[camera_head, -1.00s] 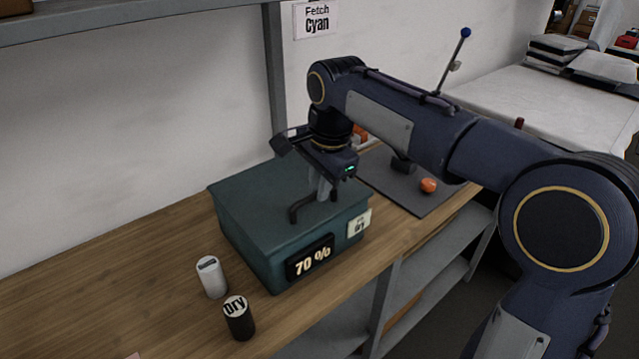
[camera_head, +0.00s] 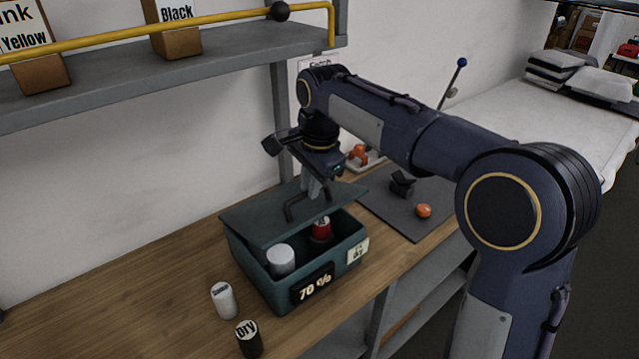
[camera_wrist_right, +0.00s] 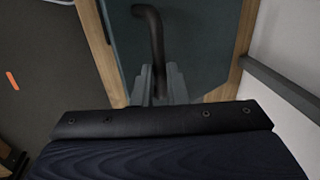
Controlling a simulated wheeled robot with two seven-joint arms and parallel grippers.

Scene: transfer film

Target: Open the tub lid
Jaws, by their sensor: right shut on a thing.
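The teal tub (camera_head: 268,281) stands on the wooden bench with a "70 %" label on its front. Its lid (camera_head: 262,216) is raised and shifted toward the back, leaving the front of the tub uncovered. Inside I see a white-topped container (camera_head: 281,259) and a red container (camera_head: 321,230). My right gripper (camera_head: 313,190) is shut on the dark lid handle (camera_head: 291,211) above the lid. In the right wrist view the handle (camera_wrist_right: 150,30) rises from between the fingers, with the lid (camera_wrist_right: 190,40) behind it. My left gripper is out of view.
A dark mat (camera_head: 415,220) with an orange object (camera_head: 424,211) lies to the right. A shelf with a yellow rail (camera_head: 200,30) hangs above left.

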